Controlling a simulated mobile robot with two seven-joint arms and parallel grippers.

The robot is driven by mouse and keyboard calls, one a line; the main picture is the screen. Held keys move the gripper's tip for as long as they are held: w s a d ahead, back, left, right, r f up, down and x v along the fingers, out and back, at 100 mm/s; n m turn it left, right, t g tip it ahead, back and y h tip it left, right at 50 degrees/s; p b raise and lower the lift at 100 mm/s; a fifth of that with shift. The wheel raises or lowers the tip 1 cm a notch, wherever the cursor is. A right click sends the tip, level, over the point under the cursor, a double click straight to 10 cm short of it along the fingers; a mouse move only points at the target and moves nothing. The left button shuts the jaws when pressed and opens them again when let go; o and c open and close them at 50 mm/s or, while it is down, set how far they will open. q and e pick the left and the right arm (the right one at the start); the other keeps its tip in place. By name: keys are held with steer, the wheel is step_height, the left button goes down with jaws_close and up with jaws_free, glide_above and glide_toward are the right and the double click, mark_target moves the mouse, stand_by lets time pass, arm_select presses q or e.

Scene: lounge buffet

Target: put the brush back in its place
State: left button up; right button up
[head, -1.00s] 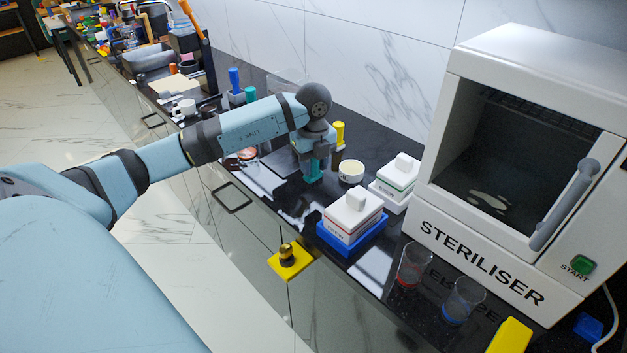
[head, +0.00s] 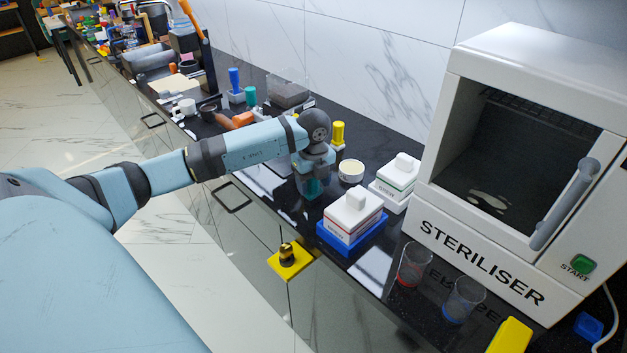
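I cannot clearly pick out the brush in the head view. My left gripper (head: 313,187) points down over the black counter, left of the white box on a blue base (head: 352,215). Teal shows at its fingertips, small and dark, so I cannot tell whether the fingers are apart or hold something. Upright coloured handles stand in small blocks: a blue one (head: 234,79), a green one (head: 250,96) and, just behind my gripper, a yellow one (head: 339,133).
A white round pot (head: 351,171) and a second white lidded box (head: 398,174) stand right of my gripper. The steriliser (head: 470,255) fills the right. Two clear beakers (head: 414,264) (head: 463,299) stand before it. A yellow plate (head: 291,262) juts from the counter edge.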

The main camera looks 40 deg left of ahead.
arm_select(q)
steer(key=shift+r, duration=0.3)
step_height(320, 180, up, 11)
steer(key=shift+r, duration=0.4)
stand_by(0.6)
